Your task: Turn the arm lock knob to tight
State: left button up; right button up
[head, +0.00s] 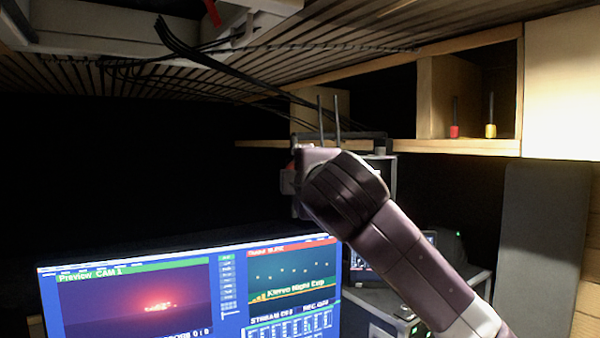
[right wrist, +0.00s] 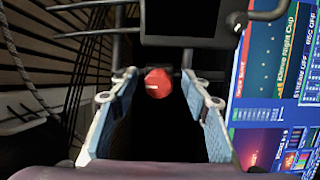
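A round red knob (right wrist: 158,84) with a small pale mark shows in the right wrist view, on a dark bar below a black box. I take it to be the arm lock knob. My right gripper (right wrist: 156,78) is open. Its two fingers stand apart on the left and right of the knob, with a gap on each side. Whether the fingertips reach as far as the knob is hard to tell. In the head view my right arm comes in from the lower right, and its dark wrist hides the knob and most of the gripper. My left gripper is not in view.
A large monitor (head: 230,290) with bright screens stands below my right wrist, and shows at the right edge of the wrist view (right wrist: 270,90). Wooden shelves (head: 460,147) hold a red and a yellow item. Black cables (head: 205,62) hang from the slatted ceiling.

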jog(key=s+d, duration=0.2)
jog(key=s, duration=1)
jog(key=shift+w, duration=0.1)
